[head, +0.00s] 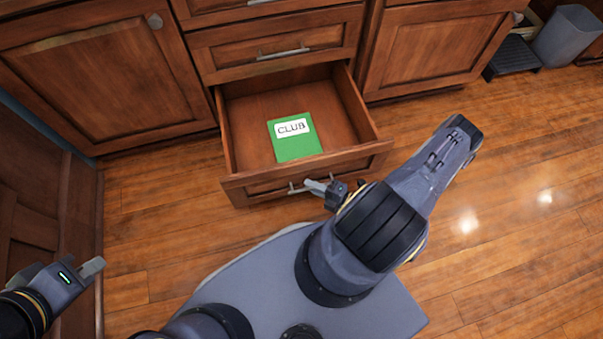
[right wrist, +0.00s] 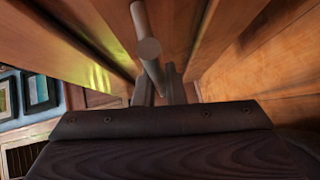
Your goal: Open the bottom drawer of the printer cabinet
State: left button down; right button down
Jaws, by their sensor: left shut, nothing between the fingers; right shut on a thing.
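The bottom drawer (head: 345,158) of the wood cabinet stands pulled out. A green book (head: 297,147) with a white label reading CLUB lies inside it. My right gripper (head: 316,187) is at the drawer front, shut on the bar handle (head: 294,190). In the right wrist view the metal handle bar (right wrist: 149,48) runs between the two fingers (right wrist: 160,86). My left gripper (head: 95,267) is shut and empty at the lower left, well apart from the drawer.
A shut drawer (head: 277,50) with a bar handle is directly above. Cabinet doors (head: 100,75) flank the drawers. A grey bin (head: 568,40) and a dark step-like object (head: 513,57) stand at the far right. The wood floor (head: 520,170) at right is clear.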

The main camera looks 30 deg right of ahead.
jog(key=shift+s+a, duration=0.2)
jog(key=shift+s, duration=0.45)
jog(key=shift+s+a, duration=0.15)
jog(key=shift+s, duration=0.45)
jog(key=c, duration=1.8)
grip_release()
jog(key=p+v, duration=0.1)
jog(key=v, duration=0.6)
jog(key=shift+s+d, duration=0.25)
jog(key=shift+s, duration=0.1)
